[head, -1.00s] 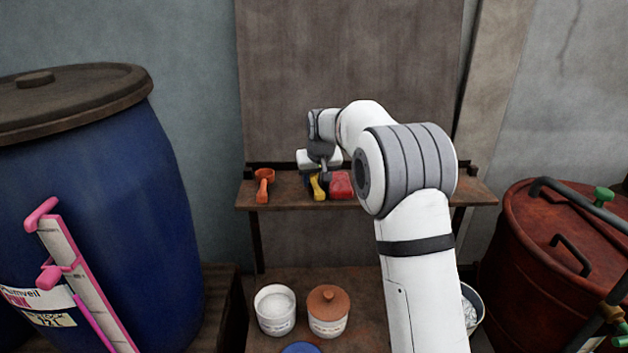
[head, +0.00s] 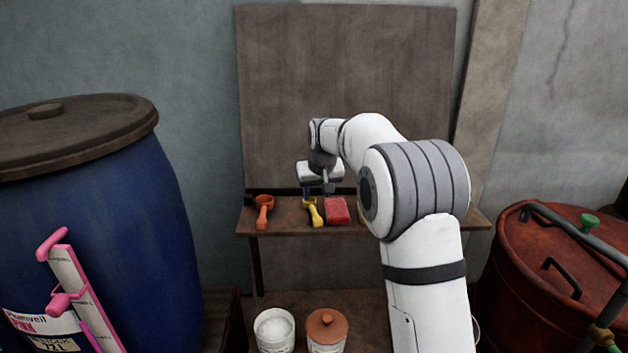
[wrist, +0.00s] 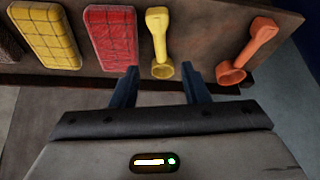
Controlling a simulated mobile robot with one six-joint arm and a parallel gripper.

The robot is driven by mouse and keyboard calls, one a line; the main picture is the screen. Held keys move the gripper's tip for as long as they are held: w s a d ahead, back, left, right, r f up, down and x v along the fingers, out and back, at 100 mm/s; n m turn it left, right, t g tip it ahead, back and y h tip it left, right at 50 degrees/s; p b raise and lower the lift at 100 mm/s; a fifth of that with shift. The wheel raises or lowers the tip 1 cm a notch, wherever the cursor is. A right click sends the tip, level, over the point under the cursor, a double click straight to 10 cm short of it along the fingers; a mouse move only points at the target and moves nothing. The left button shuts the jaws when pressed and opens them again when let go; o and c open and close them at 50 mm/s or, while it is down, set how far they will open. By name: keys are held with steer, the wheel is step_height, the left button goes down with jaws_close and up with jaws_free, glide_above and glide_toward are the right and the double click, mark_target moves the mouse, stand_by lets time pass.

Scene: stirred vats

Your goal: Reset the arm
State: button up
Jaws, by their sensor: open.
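My gripper (head: 318,189) is in front of and a little above the wooden shelf in the head view, its fingers apart. A red sponge-like block (wrist: 114,38) and a yellow one (wrist: 45,35) lie to the left. In the head view the yellow block is mostly hidden by my arm.
The shelf (head: 290,219) carries these items. Below stand a white tub (head: 274,345) and a tub with a brown lid (head: 327,325). A blue barrel (head: 150,230) with a pink-edged gauge (head: 82,290) stands left. A rusty red vat (head: 520,255) with pipes stands right.

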steer(key=s+d+r+b, duration=0.25)
steer(key=s+d, duration=0.25)
steer(key=s, duration=0.7)
steer(key=s+d+f+m+b, duration=0.1)
steer(key=s+d+f+b, duration=0.1)
steer(key=s, duration=1.3)
steer(key=s+d+f+m+g+b, duration=0.1)
steer(key=s+d+f, duration=0.3)
steer(key=s, duration=1.2)
step_height(320, 180, down, 3)
steer(key=shift+d+f+h+b, duration=0.1)
steer(key=shift+d+h+b, duration=0.25)
steer(key=shift+h, duration=0.05)
